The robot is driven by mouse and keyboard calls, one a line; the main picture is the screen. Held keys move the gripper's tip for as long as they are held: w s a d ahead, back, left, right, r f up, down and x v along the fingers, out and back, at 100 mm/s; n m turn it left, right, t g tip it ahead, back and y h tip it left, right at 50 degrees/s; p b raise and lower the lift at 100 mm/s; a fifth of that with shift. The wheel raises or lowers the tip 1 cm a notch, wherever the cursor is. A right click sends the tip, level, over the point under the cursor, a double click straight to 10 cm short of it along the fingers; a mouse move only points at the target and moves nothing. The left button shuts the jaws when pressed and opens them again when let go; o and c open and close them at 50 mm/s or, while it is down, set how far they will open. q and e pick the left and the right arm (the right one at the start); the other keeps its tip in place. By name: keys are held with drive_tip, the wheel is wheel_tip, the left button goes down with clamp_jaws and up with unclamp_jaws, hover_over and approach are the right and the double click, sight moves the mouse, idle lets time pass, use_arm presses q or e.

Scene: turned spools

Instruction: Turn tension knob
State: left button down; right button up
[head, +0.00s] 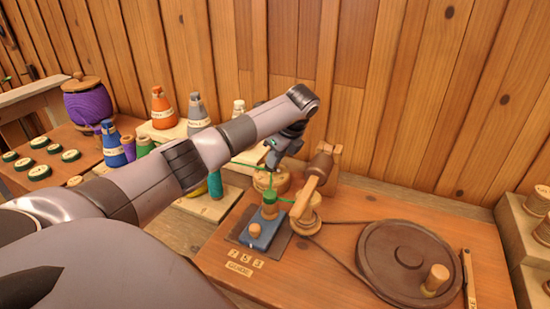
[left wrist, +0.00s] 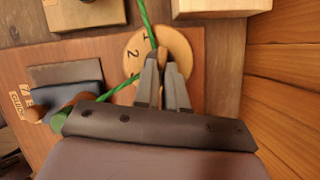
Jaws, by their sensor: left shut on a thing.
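The tension knob shows as a round wooden dial (head: 268,184) on the winding bench, in front of the back wall. In the left wrist view the dial (left wrist: 178,42) is pale wood with the digits 1 and 2 visible. My left gripper (head: 272,158) reaches down to the dial from above. In the left wrist view its fingers (left wrist: 162,68) are close together over the dial, shut on the knob's grip, which the fingers mostly hide. A green thread (left wrist: 145,20) passes by the fingers. My right gripper is not in view.
A small green-topped spool (head: 269,200) and a blue block (head: 262,232) stand before the dial. A wooden arm (head: 316,178) is close on its right. A dark wheel with a handle (head: 405,257) lies further right. Several coloured cones stand at the left behind my arm.

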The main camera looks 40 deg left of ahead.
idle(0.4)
use_arm(q)
drive_tip(key=c, duration=1.2)
unclamp_jaws()
drive_tip(key=v, duration=0.7)
drive_tip(key=shift+b, duration=0.3)
